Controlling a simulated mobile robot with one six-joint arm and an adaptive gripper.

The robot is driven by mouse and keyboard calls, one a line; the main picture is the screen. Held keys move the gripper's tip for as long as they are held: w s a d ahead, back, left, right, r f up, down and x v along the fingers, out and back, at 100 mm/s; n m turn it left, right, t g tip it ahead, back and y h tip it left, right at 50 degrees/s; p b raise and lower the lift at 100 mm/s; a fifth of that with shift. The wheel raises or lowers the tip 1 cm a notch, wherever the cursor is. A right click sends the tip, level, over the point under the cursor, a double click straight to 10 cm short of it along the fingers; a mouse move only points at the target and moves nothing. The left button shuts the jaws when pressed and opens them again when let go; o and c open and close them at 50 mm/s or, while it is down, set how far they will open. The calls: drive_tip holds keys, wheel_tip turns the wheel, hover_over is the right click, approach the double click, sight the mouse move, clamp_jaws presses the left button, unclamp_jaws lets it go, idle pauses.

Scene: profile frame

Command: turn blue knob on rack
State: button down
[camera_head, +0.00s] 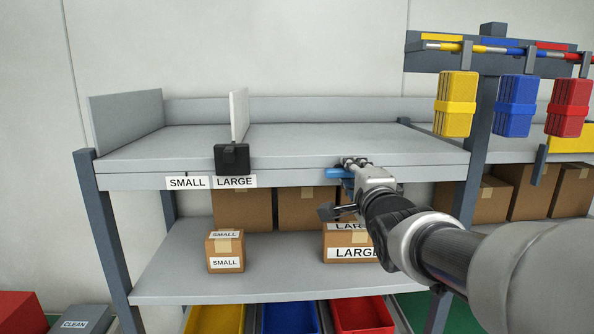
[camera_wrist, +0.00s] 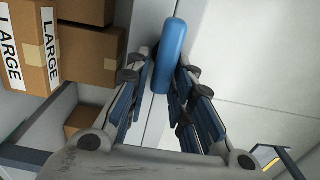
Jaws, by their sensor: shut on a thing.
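The blue knob (camera_head: 338,173) is a rounded bar at the front edge of the rack's upper shelf (camera_head: 300,150), right of the middle. In the wrist view the knob (camera_wrist: 171,48) stands lengthwise between my fingers, and its far end sticks out past them. My gripper (camera_head: 350,178) reaches in from the right and is shut on the knob. In the wrist view, the finger pads of my gripper (camera_wrist: 166,78) lie on both sides of it. The knob's mount is hidden by my gripper.
A black block (camera_head: 232,159) and white divider (camera_head: 239,114) stand left on the upper shelf. Below are a small box (camera_head: 225,251) and a large box (camera_head: 338,243), the latter partly behind my gripper. Yellow, blue and red packs (camera_head: 513,105) hang at right.

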idle(0.4)
drive_tip(key=c, duration=1.6)
unclamp_jaws()
drive_tip(key=shift+o, duration=0.2)
drive_tip(key=s, duration=1.2)
